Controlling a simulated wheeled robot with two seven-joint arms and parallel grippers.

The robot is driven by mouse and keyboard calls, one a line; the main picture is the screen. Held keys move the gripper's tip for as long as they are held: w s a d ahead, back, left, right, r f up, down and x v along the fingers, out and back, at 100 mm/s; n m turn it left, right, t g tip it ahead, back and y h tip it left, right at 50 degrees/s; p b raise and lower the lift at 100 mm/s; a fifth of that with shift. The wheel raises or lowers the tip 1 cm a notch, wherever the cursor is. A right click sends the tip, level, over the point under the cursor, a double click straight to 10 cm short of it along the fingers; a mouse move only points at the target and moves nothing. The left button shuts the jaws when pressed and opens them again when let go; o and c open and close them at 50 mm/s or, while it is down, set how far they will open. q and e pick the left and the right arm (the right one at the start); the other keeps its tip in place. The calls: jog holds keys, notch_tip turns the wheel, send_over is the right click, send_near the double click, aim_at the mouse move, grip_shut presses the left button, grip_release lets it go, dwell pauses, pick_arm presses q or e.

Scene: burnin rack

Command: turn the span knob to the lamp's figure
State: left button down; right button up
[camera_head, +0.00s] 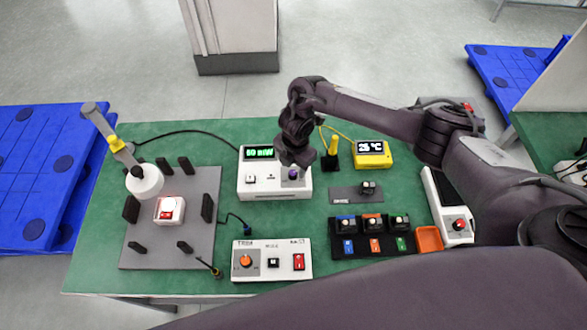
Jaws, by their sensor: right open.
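A white timer box (262,190) stands at the back middle of the green table. Its green display (259,153) seems to read "80 MIN", though the figure is small. A purple-topped knob (293,175) sits on the right of its front panel. My right gripper (295,160) is open and points down just above this knob; I cannot tell whether the fingers touch it. A lamp-like arm with a white round head (145,181) hangs over a small white block with a red light (170,211) on the grey plate (185,255). My left gripper is out of view.
A white trim box (272,270) with an orange knob stands in front. A black tray (340,223) of small modules, an orange bin (429,239), and a yellow thermometer (372,153) stand to the right. My arm covers the right side.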

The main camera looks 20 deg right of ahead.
aim_at(295, 173)
notch_tip(295, 173, up, 5)
jog(key=shift+d+r+b, duration=0.1)
jog(key=shift+b, duration=0.3)
jog(key=shift+s, duration=0.1)
